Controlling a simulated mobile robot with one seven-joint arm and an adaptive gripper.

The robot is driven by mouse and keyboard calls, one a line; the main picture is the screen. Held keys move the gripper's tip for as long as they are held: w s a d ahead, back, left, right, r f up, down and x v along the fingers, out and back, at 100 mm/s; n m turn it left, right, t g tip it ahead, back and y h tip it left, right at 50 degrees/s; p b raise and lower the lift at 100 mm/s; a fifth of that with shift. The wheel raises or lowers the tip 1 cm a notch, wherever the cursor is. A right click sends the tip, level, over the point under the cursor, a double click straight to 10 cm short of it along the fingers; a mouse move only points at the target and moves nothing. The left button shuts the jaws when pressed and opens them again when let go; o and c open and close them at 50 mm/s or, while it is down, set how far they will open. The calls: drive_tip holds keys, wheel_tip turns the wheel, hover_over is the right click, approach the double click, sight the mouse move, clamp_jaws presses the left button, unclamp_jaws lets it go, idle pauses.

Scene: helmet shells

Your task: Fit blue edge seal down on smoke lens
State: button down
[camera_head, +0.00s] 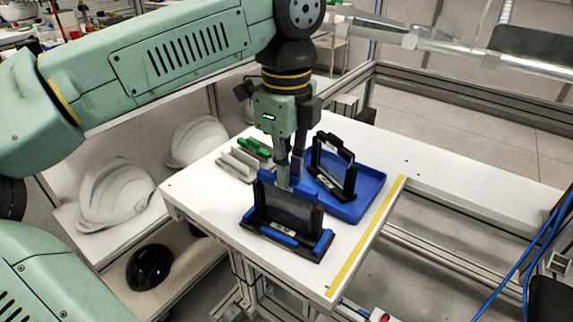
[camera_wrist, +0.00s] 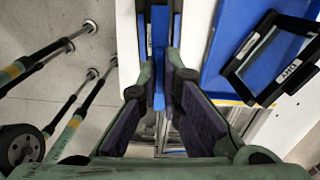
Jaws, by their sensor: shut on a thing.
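My gripper (camera_head: 289,178) points down over the black stand (camera_head: 308,246) near the table's front edge. It is shut on the blue edge seal (camera_head: 270,178), which lies along the top of the smoke lens (camera_head: 288,206). The lens stands upright between the stand's black posts. In the wrist view the seal (camera_wrist: 158,75) is a blue strip between my two finger pads. Whether the seal is fully seated on the lens edge cannot be told, as my fingers hide part of it.
A blue tray (camera_head: 371,188) behind the stand holds an upright black frame (camera_head: 333,165). A grey rack (camera_head: 238,164) with a green piece (camera_head: 255,147) sits at left. White helmet shells (camera_head: 115,195) and a black one (camera_head: 149,267) are on shelves. A yellow strip (camera_head: 364,237) marks the right edge.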

drive_tip(key=shift+f+b, duration=0.35)
drive_tip(key=shift+f, duration=0.1)
drive_tip(key=c, duration=1.7)
unclamp_jaws()
drive_tip(key=shift+r, duration=0.15)
wheel_tip(320, 180, up, 7)
drive_tip(key=shift+r, duration=0.2)
